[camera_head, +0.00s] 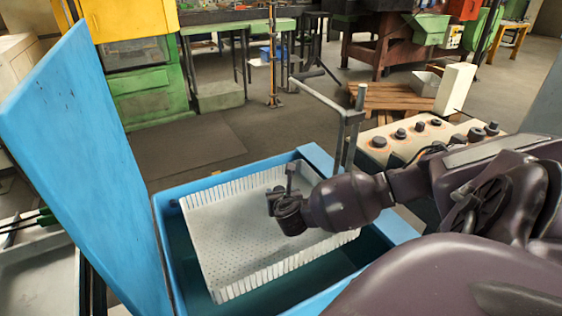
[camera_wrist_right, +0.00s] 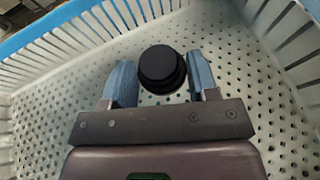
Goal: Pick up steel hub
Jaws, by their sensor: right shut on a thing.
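The steel hub (camera_wrist_right: 161,66) is a dark, round, stepped piece. In the right wrist view it sits between the two blue-grey fingers of my right gripper (camera_wrist_right: 160,82), which is shut on it. In the head view my right gripper (camera_head: 286,198) is over the white perforated basket (camera_head: 235,238); the hub there is hard to tell from the dark gripper. The basket floor shows below the hub in the wrist view; the gap between them is unclear. My left gripper is not in view.
The basket sits in a blue tank (camera_head: 166,232) with dark liquid and a raised blue lid (camera_head: 85,150) at the left. A grey metal post frame (camera_head: 345,130) stands at the tank's far right. Several dark parts (camera_head: 400,134) stand on a cream-coloured top (camera_head: 378,150) at the right.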

